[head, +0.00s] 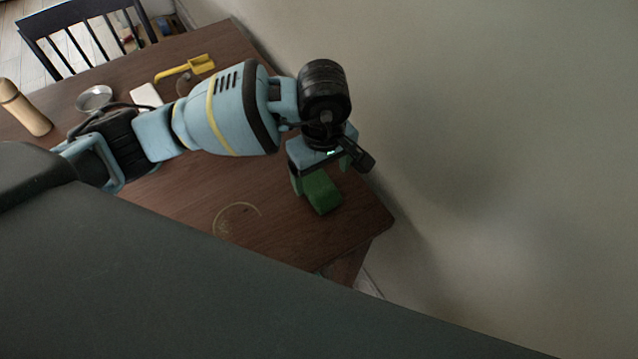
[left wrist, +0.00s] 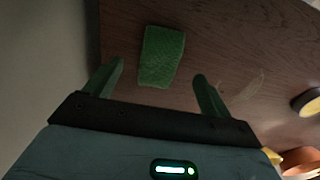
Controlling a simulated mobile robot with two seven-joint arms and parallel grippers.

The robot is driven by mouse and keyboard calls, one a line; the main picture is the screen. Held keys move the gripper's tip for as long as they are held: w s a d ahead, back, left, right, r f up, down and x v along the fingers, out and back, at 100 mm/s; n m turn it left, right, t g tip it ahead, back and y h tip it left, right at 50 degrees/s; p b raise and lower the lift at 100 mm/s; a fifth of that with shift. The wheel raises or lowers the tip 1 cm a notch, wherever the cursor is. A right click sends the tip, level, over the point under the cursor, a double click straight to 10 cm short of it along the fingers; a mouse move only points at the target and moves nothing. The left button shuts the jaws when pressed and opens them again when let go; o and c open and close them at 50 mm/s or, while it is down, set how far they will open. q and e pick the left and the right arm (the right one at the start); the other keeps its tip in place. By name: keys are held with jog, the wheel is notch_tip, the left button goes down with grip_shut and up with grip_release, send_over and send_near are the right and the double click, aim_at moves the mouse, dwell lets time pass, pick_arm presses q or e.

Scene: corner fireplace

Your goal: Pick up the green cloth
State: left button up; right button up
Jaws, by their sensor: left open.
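The green cloth (left wrist: 162,57) lies on the brown wooden table as a small, roughly rectangular piece. In the left wrist view it is ahead of and between the two green fingers of my left gripper (left wrist: 160,70). The fingers are spread apart with nothing between them. In the head view the cloth (head: 323,193) shows just below my left gripper (head: 318,168), near the table's right corner. The gripper hides part of it, and I cannot tell whether they touch. My right gripper is not in view.
The table (head: 190,195) ends close beside the cloth, with a plain wall (head: 500,130) beyond. A yellow tool (head: 200,64), a white item (head: 146,95), a round metal dish (head: 95,98) and a wooden bottle-like object (head: 27,108) are farther left. A dark chair (head: 85,38) stands behind.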

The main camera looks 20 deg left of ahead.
aim_at(319, 183)
pick_arm(q)
jog(key=shift+f, duration=0.2)
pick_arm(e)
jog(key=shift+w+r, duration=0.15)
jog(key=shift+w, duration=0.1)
pick_arm(q)
jog(key=f, duration=0.2)
jog(key=a+f, duration=0.1)
jog(key=f, duration=0.1)
jog(key=shift+w, duration=0.4)
jog(key=shift+f, duration=0.45)
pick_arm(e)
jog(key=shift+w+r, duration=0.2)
pick_arm(q)
jog(key=c, duration=1.1)
jog(key=shift+r, duration=0.1)
